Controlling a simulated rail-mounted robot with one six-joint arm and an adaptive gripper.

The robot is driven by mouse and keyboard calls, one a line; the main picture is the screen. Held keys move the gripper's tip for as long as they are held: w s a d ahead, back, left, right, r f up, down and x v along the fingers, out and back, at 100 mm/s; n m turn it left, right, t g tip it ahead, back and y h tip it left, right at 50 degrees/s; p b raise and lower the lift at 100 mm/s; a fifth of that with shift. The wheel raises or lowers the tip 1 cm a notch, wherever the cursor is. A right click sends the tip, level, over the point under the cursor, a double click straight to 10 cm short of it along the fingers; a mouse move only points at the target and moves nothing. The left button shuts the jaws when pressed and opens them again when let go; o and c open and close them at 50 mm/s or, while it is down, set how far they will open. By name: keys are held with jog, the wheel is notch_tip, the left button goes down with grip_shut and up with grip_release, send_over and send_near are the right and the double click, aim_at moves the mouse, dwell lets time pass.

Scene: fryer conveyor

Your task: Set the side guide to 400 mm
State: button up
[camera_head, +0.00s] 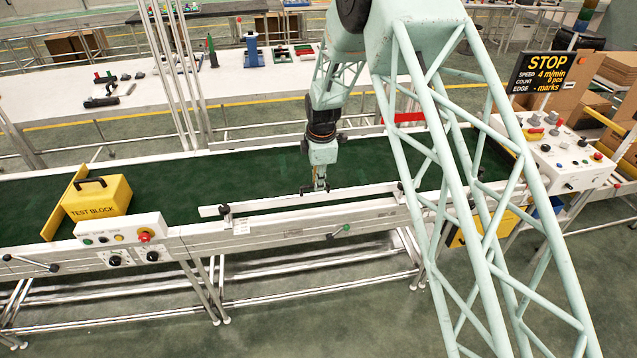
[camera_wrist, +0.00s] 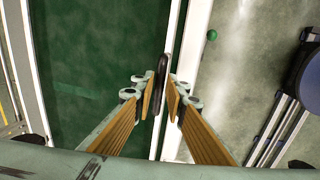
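The side guide (camera_head: 345,198) is a long white rail along the near edge of the green belt. It also shows in the wrist view as a pale strip (camera_wrist: 172,30). My gripper (camera_head: 320,187) points down at the rail's middle. In the wrist view, a dark upright handle (camera_wrist: 161,75) stands between the orange-padded fingertips of my gripper (camera_wrist: 163,92). I cannot tell whether the pads touch it. Black clamps (camera_head: 225,210) hold the rail at the near frame. A green-knobbed lever (camera_head: 341,230) sits below it. The display (camera_head: 543,72) reads "EDGE - marks".
A yellow test block (camera_head: 97,198) stands on the belt (camera_head: 245,172) at left, against a yellow plate (camera_head: 62,203). A button box (camera_head: 120,232) is on the near frame. A control panel (camera_head: 555,150) stands at right. The belt between block and gripper is clear.

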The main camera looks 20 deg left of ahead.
jog(key=shift+o, duration=1.4)
jog(key=shift+r, duration=0.15)
notch_tip(320, 180, up, 12)
jog(key=s+d, duration=0.1)
jog(key=s, duration=0.1)
jog(key=shift+f, duration=0.25)
jog(key=shift+d, duration=0.1)
